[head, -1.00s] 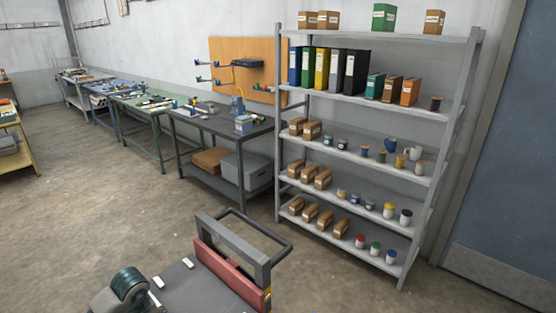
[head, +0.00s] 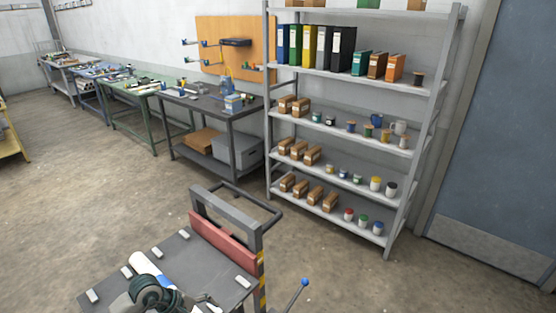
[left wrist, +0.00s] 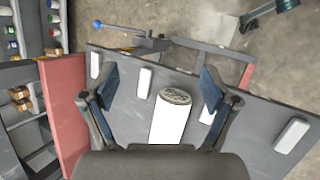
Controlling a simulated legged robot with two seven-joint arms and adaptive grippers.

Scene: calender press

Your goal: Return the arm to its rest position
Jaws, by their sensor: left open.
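My left arm comes in at the bottom of the head view, and its dark green wrist part covers some of a cart's grey top (head: 185,252). In the left wrist view my left gripper (left wrist: 154,88) is open, with its two blue-padded fingers wide apart. A white roll (left wrist: 170,122) with a patterned round end shows between the fingers in that view; I see no finger touching it. A white roll (head: 143,263) also lies by my left arm in the head view. My right gripper is not clearly seen.
The cart's red panel (head: 223,240) and grey handle frame stand behind my arm. A blue-knobbed lever (head: 305,282) rises at its right. A loaded grey shelf (head: 330,150) and a dark workbench (head: 205,104) stand beyond.

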